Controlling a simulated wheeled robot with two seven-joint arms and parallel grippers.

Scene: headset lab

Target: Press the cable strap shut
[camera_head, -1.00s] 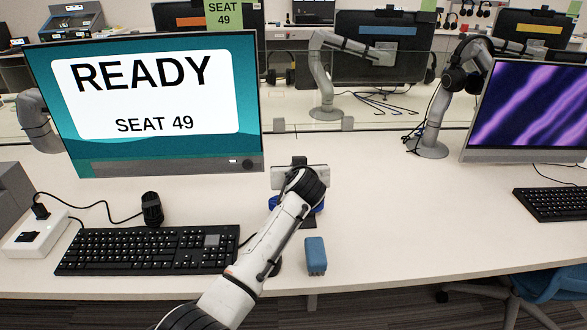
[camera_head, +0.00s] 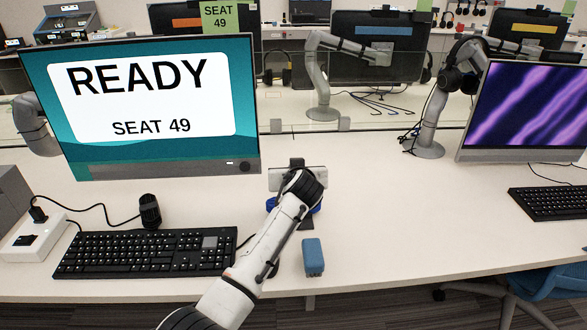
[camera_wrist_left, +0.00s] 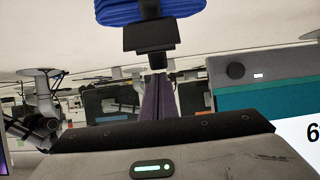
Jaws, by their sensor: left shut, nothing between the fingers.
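A blue coiled cable (camera_head: 317,207) lies on the white desk, mostly hidden behind my left wrist in the head view. In the left wrist view the blue coil (camera_wrist_left: 183,17) is at the top edge, with a black strap piece (camera_wrist_left: 150,38) across it. My left gripper (camera_wrist_left: 157,75) is shut and empty, its dark fingers pointing at the black piece. Whether they touch it I cannot tell. In the head view the fingers are hidden behind the wrist. Whether the strap is open or closed is unclear. My right gripper is in neither view.
A small blue block (camera_head: 313,257) stands on the desk near the front edge. Desk space to the right is clear, up to another monitor (camera_head: 525,110).

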